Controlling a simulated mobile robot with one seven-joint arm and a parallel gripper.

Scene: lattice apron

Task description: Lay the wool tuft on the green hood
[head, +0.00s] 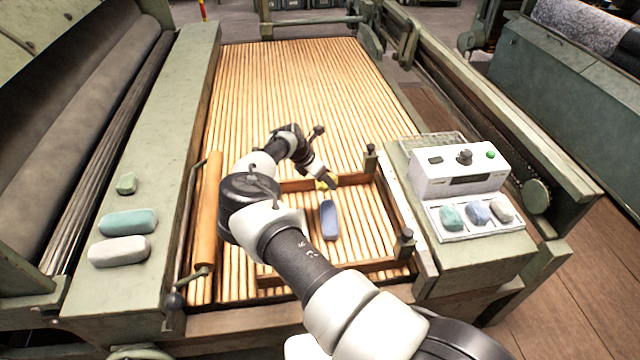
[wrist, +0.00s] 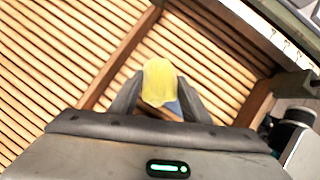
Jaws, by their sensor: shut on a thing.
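A yellow wool tuft (wrist: 159,82) sits between the two fingers of my gripper (wrist: 158,105) in the wrist view. In the head view the tuft is a small yellow patch (head: 326,183), partly hidden by my gripper (head: 328,181), over the far side of the wooden frame. My gripper is shut on it. The green hood (head: 165,175) appears to be the long flat green cover left of the slatted apron.
A blue tuft (head: 329,220) lies on the slats inside the wooden frame (head: 385,212). A wooden roller (head: 207,215) stands between slats and hood. At right, a white control box (head: 458,170) stands behind a tray (head: 455,236) with three tufts. The far hood is clear.

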